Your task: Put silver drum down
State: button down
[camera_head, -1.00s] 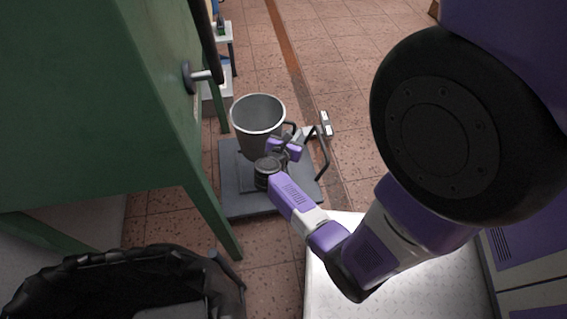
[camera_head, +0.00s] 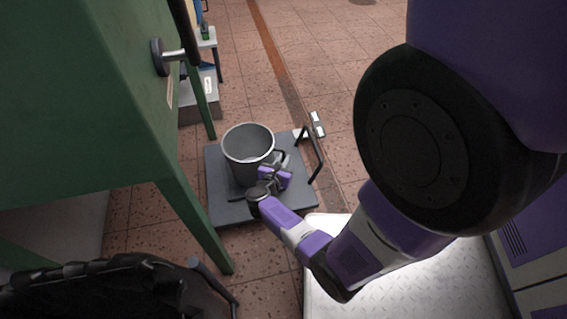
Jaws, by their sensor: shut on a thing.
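The silver drum (camera_head: 247,150) is an open-topped grey metal bucket with a dark handle on its right side. It is upright over the dark grey platform (camera_head: 222,208) of a low scale or trolley. I cannot tell whether its base touches the platform. My gripper (camera_head: 279,160) is at the right side of the drum, shut on it near the handle. My purple wrist hides the fingertips and part of the drum's lower right side.
A green cabinet (camera_head: 90,100) on legs stands close on the left. A black bin (camera_head: 95,285) is at the lower left. A black rail (camera_head: 317,158) rises at the platform's right edge. Tiled floor (camera_head: 310,60) is clear behind.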

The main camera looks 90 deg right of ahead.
jog(key=shift+f, duration=0.1)
jog(key=c, duration=1.5)
grip_release()
jog(key=shift+o, duration=0.2)
